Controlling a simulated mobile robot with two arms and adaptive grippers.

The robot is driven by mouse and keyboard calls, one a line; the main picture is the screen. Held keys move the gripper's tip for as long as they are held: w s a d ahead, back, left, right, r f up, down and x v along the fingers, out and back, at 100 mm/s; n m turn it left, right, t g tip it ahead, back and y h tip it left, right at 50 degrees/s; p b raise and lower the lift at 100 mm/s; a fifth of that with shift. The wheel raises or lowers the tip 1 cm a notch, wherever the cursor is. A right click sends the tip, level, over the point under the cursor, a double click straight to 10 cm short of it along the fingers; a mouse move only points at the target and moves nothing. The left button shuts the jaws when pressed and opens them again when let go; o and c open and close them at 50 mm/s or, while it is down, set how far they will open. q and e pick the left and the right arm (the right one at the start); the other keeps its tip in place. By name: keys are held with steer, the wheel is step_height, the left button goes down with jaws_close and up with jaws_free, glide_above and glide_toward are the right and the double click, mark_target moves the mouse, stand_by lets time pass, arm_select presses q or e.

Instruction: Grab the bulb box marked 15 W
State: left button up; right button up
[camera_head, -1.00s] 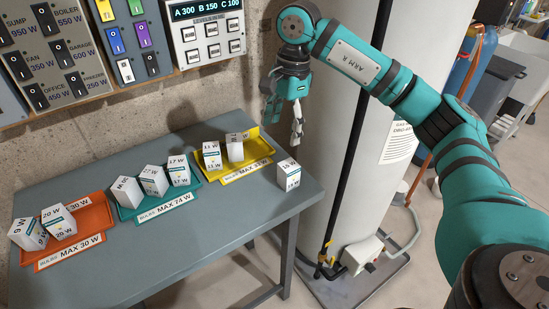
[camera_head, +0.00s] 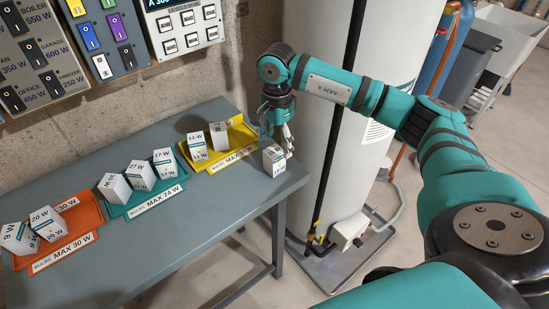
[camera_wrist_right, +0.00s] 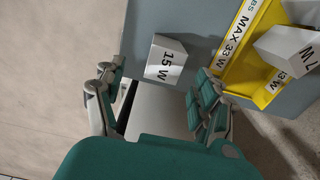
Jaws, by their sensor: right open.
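The white bulb box marked 15 W (camera_head: 273,161) stands alone on the grey table near its right end, beside the yellow tray. Its 15 W label reads clearly in the right wrist view (camera_wrist_right: 167,62). My right gripper (camera_head: 279,132) is just behind and above the box, low over the table end. In the right wrist view its fingers (camera_wrist_right: 155,85) are spread wide and empty, with the box ahead of the gap between them. I cannot tell in the head view whether a finger touches the box. My left gripper is not in view.
The yellow MAX 33 W tray (camera_head: 240,131) holds two boxes close to the gripper. A teal MAX 74 W tray (camera_head: 118,209) and an orange MAX 30 W tray (camera_head: 88,218) hold more boxes. A white tank (camera_head: 375,60) stands right of the table (camera_head: 185,230). A switch panel (camera_head: 35,60) hangs behind.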

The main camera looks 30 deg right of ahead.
mark_target(274, 151)
steer(key=f, duration=0.1)
steer(key=f+p, duration=0.1)
steer(key=f, duration=0.1)
steer(key=shift+w+a+f+p, duration=0.15)
steer(key=shift+w+f+p, duration=0.15)
steer(key=shift+f+p, duration=0.1)
steer(key=shift+f, duration=0.5)
steer(key=c, duration=0.9)
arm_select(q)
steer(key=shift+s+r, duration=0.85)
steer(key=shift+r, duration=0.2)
arm_select(e)
steer(key=c, duration=0.3)
steer(key=shift+r, duration=0.1)
steer(key=shift+c, duration=0.2)
